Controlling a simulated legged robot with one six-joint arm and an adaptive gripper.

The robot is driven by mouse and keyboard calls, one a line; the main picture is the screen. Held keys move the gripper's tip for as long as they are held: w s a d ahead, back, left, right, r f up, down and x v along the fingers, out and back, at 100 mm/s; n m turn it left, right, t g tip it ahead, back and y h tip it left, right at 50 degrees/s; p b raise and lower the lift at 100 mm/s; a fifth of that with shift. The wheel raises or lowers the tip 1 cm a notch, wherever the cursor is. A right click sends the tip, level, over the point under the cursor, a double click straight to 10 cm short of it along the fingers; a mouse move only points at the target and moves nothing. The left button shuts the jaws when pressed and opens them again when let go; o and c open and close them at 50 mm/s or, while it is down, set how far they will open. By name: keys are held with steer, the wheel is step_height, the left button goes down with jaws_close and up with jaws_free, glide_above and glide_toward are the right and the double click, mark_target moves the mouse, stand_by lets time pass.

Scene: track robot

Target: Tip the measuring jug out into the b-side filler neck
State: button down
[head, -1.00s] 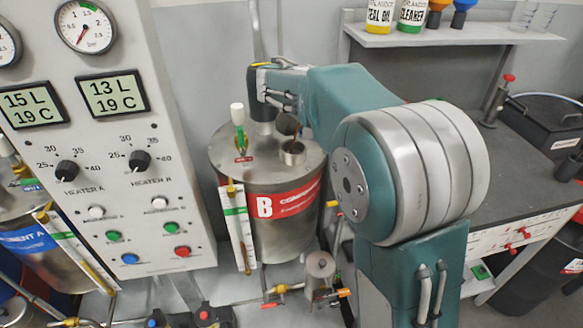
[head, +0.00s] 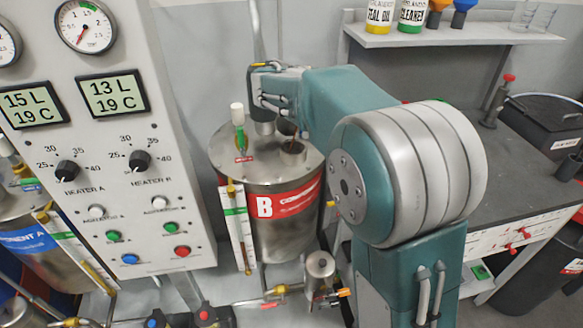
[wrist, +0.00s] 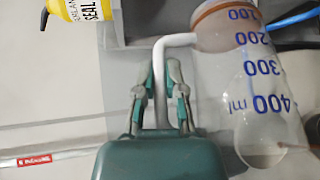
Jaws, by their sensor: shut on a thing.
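The B tank (head: 285,215) is a steel drum with a red band. Its filler neck (head: 292,153) is a short steel stub on the lid. My gripper (head: 266,118) is above the lid, mostly hidden behind my arm in the head view. The measuring jug (head: 286,128) shows there only as a small dark brown patch just above the neck. In the wrist view my gripper (wrist: 162,95) is shut on the white handle of the clear jug (wrist: 235,90). The jug's blue marks read upside down, with a brown tint at the 100 end. I cannot tell whether liquid is flowing.
A valve with a white cap (head: 238,118) stands on the lid left of the neck. The heater panel (head: 135,190) is close on the left. A shelf (head: 430,38) with bottles and a dark bench (head: 500,180) are at the right.

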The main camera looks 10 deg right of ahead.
steer(key=shift+s+a+r+n+t+h, duration=0.2)
steer(key=shift+a+r+t+h, duration=0.2)
steer(key=shift+a, duration=0.25)
steer(key=shift+s+a+r+n+t+h, duration=0.1)
steer(key=shift+a+r+n+t+h, duration=0.1)
steer(key=shift+a+r+t+h, duration=0.3)
stand_by(1.7)
steer(key=shift+f, duration=0.25)
steer(key=d+f+g+y, duration=0.1)
steer(key=d, duration=0.1)
steer(key=w+d+m+y, duration=0.1)
steer(key=d+f+g+y, duration=0.1)
steer(key=d, duration=0.1)
steer(key=shift+w+d+f+g, duration=0.25)
steer(key=shift+d+f+g, duration=0.05)
steer(key=shift+d+f, duration=0.05)
steer(key=shift+w+d+f+m+g+y+b, duration=0.2)
steer(key=shift+d+f+m+g+y+b, duration=0.15)
steer(key=shift+d+f+y+b, duration=0.4)
steer(key=shift+w+d+f+m+g+y+b, duration=0.15)
steer(key=shift+d+f+m+g+y+b, duration=0.25)
steer(key=shift+f+y, duration=0.55)
steer(key=w+d+f+m+g+y+b, duration=0.1)
steer(key=w+d+m+g+y+b, duration=0.1)
steer(key=d+y+b, duration=0.3)
steer(key=shift+d+f+g+y, duration=0.25)
steer(key=shift+d+g+y, duration=0.6)
steer(key=shift+y, duration=1.55)
